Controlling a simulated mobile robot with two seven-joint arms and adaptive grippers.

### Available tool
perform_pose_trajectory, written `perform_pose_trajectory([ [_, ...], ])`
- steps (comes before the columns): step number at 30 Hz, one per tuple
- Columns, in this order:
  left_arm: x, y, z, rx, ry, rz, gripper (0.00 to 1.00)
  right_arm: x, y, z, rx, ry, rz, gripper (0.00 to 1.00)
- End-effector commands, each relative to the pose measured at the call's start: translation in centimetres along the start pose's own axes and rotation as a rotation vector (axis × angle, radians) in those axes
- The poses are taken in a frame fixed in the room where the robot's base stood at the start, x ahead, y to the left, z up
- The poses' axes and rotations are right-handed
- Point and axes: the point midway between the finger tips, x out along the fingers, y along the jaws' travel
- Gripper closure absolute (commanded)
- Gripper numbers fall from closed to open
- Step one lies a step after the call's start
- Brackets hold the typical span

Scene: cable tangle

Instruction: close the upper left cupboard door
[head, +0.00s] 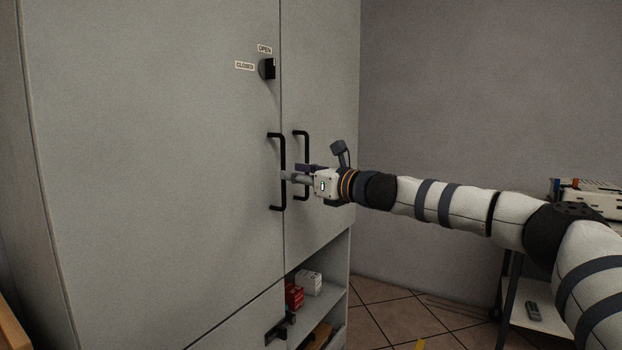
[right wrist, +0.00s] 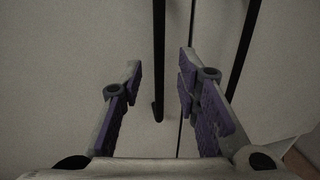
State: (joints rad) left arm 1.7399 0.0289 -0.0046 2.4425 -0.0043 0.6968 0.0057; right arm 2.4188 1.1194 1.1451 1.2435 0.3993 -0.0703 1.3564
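The upper left cupboard door (head: 150,150) is a large grey panel. Its edge lies along the upper right door (head: 320,90), with only a thin dark seam (right wrist: 187,100) between them in the right wrist view. It looks shut or nearly shut; I cannot tell if it is fully flush. Its black bar handle (head: 282,190) is also in the right wrist view (right wrist: 158,40). My right gripper (head: 288,176) is open at this handle, with the bar showing between its two purple-padded fingers (right wrist: 160,62). I cannot tell whether they touch it. My left gripper is out of view.
A black knob (head: 268,69) sits above the handle beside "OPEN" and "CLOSED" labels. The right door's handle (head: 304,140) is close to my right gripper. Below are a lower door latch (head: 275,333) and open shelves with small boxes (head: 309,283). A cart (head: 540,318) stands right.

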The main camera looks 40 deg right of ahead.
Motion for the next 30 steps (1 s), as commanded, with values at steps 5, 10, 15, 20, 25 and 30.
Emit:
perform_pose_trajectory([
  [5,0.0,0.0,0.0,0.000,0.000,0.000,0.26,-4.5,0.0,0.3,-0.001,-0.006,-0.001,0.70],
  [10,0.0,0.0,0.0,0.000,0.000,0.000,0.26,-6.2,0.0,0.1,-0.002,-0.002,0.000,0.70],
  [15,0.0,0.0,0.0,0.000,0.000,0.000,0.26,-6.6,0.1,0.0,0.000,-0.001,0.001,0.70],
  [20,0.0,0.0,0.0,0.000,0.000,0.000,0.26,-6.6,0.1,0.0,0.000,0.000,0.001,0.70],
  [25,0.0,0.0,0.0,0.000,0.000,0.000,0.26,-6.5,0.1,0.0,0.000,0.000,0.001,0.70],
  [30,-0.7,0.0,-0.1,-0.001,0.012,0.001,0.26,-5.0,4.5,-4.0,-0.125,0.110,0.069,0.70],
])
